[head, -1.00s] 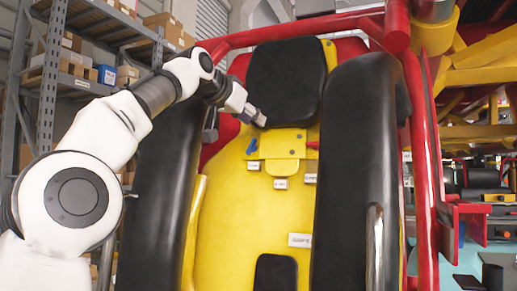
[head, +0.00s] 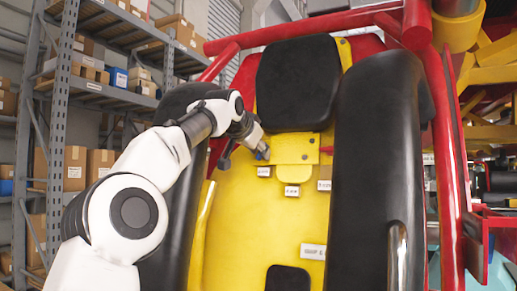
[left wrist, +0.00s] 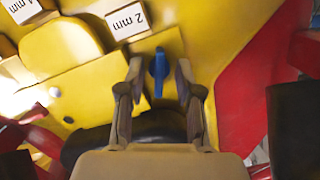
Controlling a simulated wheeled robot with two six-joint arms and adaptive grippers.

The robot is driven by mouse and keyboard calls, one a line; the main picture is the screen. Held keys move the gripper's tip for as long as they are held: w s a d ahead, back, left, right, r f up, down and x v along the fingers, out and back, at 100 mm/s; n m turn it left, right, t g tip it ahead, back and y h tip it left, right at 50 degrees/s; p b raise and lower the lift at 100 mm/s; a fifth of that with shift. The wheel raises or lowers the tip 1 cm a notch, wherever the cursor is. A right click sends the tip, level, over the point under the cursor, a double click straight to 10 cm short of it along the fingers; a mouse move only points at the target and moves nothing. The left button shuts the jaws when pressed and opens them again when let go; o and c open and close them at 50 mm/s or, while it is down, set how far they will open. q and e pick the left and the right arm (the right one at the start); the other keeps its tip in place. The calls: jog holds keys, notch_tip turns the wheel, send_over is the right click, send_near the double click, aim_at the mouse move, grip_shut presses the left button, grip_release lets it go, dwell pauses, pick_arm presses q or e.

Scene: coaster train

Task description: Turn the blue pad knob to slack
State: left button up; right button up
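The blue pad knob (left wrist: 158,72) sits on the yellow panel in the left wrist view, its narrow grip pointing up and down the picture. My left gripper (left wrist: 159,68) is open, one finger on each side of the knob, with a visible gap on both sides. Whether the tips reach its depth I cannot tell. In the head view the left gripper (head: 262,150) is at the left edge of the yellow plate (head: 296,150), mostly covering the knob. My right gripper is not in view.
A black headrest (head: 297,82) is above the plate. Black side pads (head: 375,170) flank the yellow seat back (head: 255,225). More white labels (head: 292,190) are below the plate. A red frame tube (head: 447,150) runs on the right. Shelves with boxes (head: 75,168) stand behind left.

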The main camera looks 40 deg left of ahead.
pick_arm(q)
jog(key=shift+d, duration=0.15)
grip_shut()
jog(key=shift+n+p, duration=0.3)
jog(key=shift+n, duration=0.4)
